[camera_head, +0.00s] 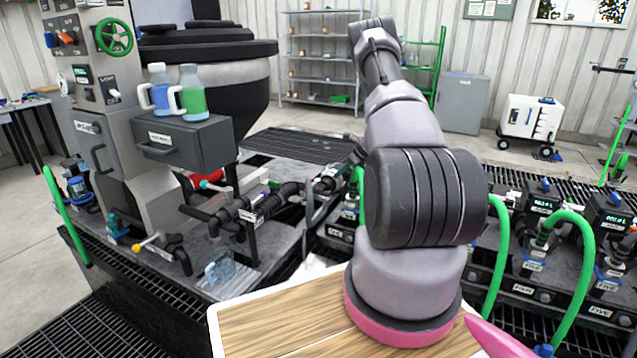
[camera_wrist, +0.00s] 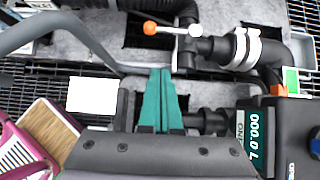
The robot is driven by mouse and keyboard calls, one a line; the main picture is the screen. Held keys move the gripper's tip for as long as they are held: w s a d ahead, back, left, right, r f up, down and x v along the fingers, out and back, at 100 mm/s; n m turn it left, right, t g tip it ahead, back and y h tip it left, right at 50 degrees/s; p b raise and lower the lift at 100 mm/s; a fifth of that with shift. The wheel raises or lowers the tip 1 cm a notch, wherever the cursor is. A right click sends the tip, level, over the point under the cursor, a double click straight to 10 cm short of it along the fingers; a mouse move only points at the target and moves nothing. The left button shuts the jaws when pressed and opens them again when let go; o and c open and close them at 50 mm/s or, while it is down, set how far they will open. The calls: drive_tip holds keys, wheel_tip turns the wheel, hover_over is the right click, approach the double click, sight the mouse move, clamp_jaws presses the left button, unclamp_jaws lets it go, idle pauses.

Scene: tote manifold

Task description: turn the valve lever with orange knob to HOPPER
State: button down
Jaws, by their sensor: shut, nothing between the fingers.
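The valve lever shows in the wrist view as a short pale bar ending in an orange knob (camera_wrist: 150,28). The bar points left from its dark valve body (camera_wrist: 194,32), near the top of the picture. My gripper (camera_wrist: 160,72) has teal fingers that are shut together and empty. Its tips are below the knob in the picture and apart from it. I cannot read a HOPPER label in either view. In the head view my arm covers much of the middle, and I cannot make out the orange knob or the gripper tips there.
A meter marked ONE (camera_wrist: 254,135) is at the lower right of the wrist view, close to my fingers. A grey curved bar (camera_wrist: 75,32) crosses the upper left. Black pipes (camera_head: 235,208) and a grey cabinet (camera_head: 190,142) stand left of my arm; green hoses (camera_head: 572,270) rise at right.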

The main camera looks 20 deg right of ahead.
sight(316, 185)
drive_tip(key=shift+w+a+r+x, duration=0.25)
drive_tip(key=shift+r+x, duration=0.05)
drive_tip(key=shift+x, duration=1.8)
drive_tip(key=shift+w+a+r+x, duration=0.2)
drive_tip(key=shift+w+r+x, duration=0.05)
drive_tip(key=shift+x, duration=1.9)
drive_tip(key=shift+w+a+r+x, duration=0.25)
drive_tip(key=shift+r+x, duration=0.05)
drive_tip(key=shift+x, duration=1.8)
drive_tip(key=shift+w+a, duration=0.1)
